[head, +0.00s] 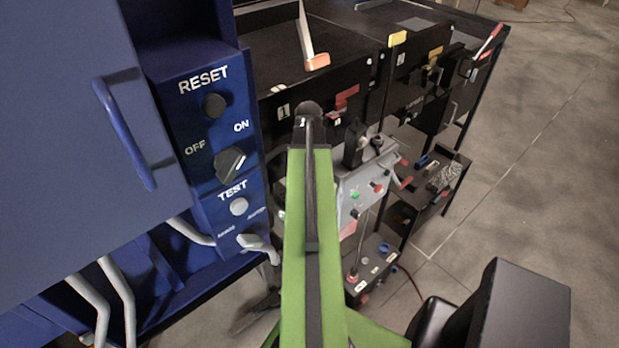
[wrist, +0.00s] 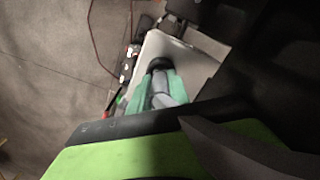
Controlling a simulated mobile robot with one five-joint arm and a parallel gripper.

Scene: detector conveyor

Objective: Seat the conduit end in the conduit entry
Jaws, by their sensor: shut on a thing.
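My gripper (wrist: 160,76) shows in the wrist view as two teal fingers. It is shut on a grey piece, which I take to be the conduit end (wrist: 164,92). A dark round part lies at the fingertips, in front of a pale panel; I cannot tell whether it is the conduit entry or whether the grey piece touches it. In the head view my green arm reaches forward, and its far end hides the fingers and the held piece.
A blue cabinet (head: 60,130) with a RESET, ON/OFF and TEST panel (head: 215,120) stands close on the left. Grey pipes (head: 115,285) run below it. A black conveyor (head: 345,65) and a grey control box (head: 372,188) lie ahead. Open floor (head: 540,170) is at right.

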